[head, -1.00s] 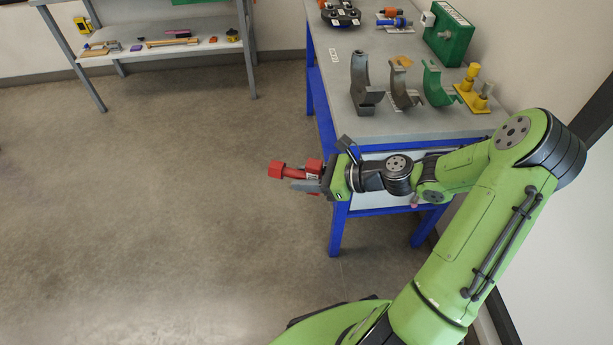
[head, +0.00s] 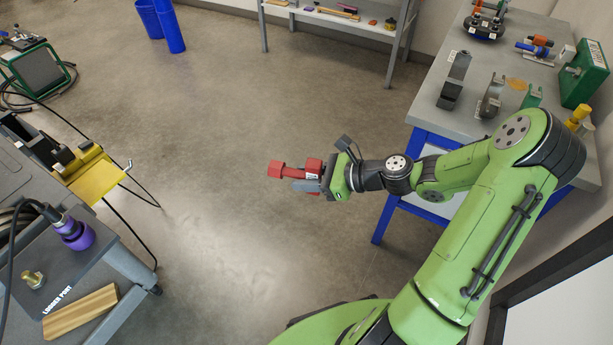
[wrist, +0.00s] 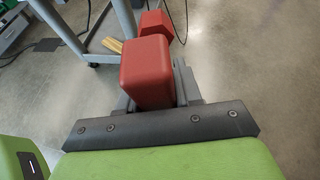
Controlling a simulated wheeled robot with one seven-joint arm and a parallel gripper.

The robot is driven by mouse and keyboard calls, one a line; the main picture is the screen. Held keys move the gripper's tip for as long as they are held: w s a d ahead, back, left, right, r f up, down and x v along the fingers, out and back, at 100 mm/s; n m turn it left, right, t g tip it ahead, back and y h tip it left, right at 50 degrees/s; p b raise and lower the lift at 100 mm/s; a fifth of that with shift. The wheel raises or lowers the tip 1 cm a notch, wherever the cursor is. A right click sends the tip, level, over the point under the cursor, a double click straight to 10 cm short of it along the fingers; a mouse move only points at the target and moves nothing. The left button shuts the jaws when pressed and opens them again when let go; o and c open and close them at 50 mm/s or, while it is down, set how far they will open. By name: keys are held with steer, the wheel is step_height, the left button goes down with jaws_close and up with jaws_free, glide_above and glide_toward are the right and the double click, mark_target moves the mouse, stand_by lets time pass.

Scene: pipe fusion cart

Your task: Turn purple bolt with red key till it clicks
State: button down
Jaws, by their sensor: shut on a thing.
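My gripper (head: 308,180) is shut on the red key (head: 277,169) and holds it in the air over open floor, in the middle of the head view. The key is a red bar with a blocky head at each end. In the wrist view the key (wrist: 150,70) sticks out from between the jaws, with its far head behind the near one. A purple round part (head: 76,234) with a black cable sits on the grey cart at the lower left of the head view, well apart from the key. I cannot tell whether it is the purple bolt.
The grey cart (head: 130,262) also carries a brass fitting (head: 33,279), a wooden block (head: 80,311) and a yellow bracket (head: 97,180). A blue-legged table (head: 425,118) with clamps stands at right. Bare floor (head: 230,110) lies between them.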

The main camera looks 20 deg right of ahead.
steer(key=shift+s+a, duration=0.2)
steer(key=w+d+f+m+t+h, duration=0.2)
steer(key=d+f+m+h, duration=0.15)
steer(key=d, duration=0.45)
steer(key=w+d+f+m+t+h, duration=0.1)
steer(key=d+f+m+t+h, duration=0.15)
steer(key=d+m, duration=0.35)
steer(key=w+d+f+m+t+h, duration=0.1)
steer(key=w+d+f+m+h, duration=0.2)
steer(key=d, duration=0.6)
steer(key=s+d+f+m+g+h, duration=0.1)
steer(key=s+d+f+m+h, duration=0.4)
steer(key=f, duration=0.4)
steer(key=s+d+f+m+g+h, duration=0.1)
steer(key=s+d+f+m+h, duration=0.4)
steer(key=s+d+f+m, duration=0.2)
step_height(320, 180, down, 2)
steer(key=shift+s+d+m, duration=0.35)
steer(key=shift+s+d, duration=0.15)
steer(key=shift+d, duration=0.35)
steer(key=w+d+b, duration=0.2)
steer(key=w+d, duration=0.2)
steer(key=shift+w+d+b, duration=0.15)
steer(key=shift+d+b, duration=0.15)
steer(key=shift+b, duration=0.05)
